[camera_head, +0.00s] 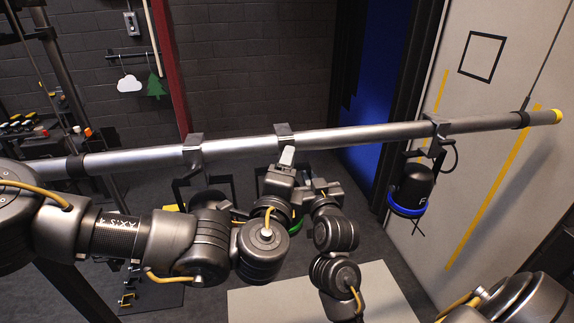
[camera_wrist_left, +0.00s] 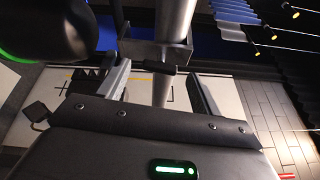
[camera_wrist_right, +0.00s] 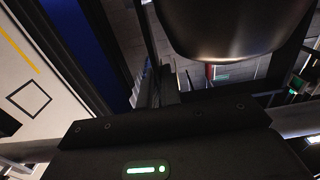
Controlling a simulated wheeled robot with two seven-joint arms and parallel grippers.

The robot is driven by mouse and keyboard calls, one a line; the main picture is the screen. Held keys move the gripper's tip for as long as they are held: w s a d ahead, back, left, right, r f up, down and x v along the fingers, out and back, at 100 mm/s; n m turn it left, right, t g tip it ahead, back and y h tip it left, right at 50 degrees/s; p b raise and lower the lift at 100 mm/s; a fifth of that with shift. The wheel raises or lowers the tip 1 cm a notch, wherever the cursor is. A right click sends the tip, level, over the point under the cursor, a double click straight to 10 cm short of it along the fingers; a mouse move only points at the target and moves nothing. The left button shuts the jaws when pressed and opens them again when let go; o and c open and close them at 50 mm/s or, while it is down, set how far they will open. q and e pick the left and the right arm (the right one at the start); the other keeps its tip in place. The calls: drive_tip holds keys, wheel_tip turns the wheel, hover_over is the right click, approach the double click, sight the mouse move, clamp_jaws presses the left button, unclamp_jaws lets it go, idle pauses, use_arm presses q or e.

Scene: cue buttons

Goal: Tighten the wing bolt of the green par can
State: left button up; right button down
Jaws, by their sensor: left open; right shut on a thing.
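The green par can shows in the left wrist view as a dark body (camera_wrist_left: 45,30) with a glowing green rim. In the head view my arms hide most of it, and only a bit of green rim (camera_head: 297,224) shows. Its clamp (camera_head: 284,131) hangs on the pipe. My left gripper (camera_head: 287,157) is open just below the clamp; a small dark bar, perhaps the wing bolt (camera_wrist_left: 160,69), lies between its fingers. My right gripper (camera_head: 320,186) is beside it, shut on a thin dark bar, apparently the can's yoke (camera_wrist_right: 150,40). The can body (camera_wrist_right: 230,25) fills the top of the right wrist view.
A long grey pipe (camera_head: 370,134) crosses the view. A blue-rimmed par can (camera_head: 411,190) hangs to the right. Another clamp (camera_head: 193,152) with a yoke hangs to the left. A pale mat (camera_head: 260,305) lies on the floor below. My two forearms are close together under the pipe.

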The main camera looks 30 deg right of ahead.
use_arm(q)
drive_tip(key=shift+x, duration=1.25)
drive_tip(key=shift+c, duration=0.4)
drive_tip(key=c, duration=0.9)
drive_tip(key=shift+m, duration=0.3)
drive_tip(key=shift+s+d+r+m+g+y, duration=0.1)
drive_tip(key=shift+m+g+y, duration=0.15)
drive_tip(key=shift+m+y, duration=1.1)
drive_tip(key=shift+d+m+g+y, duration=0.2)
drive_tip(key=shift+m+y, duration=0.45)
drive_tip(key=shift+m, duration=1.3)
drive_tip(key=shift+a, duration=0.15)
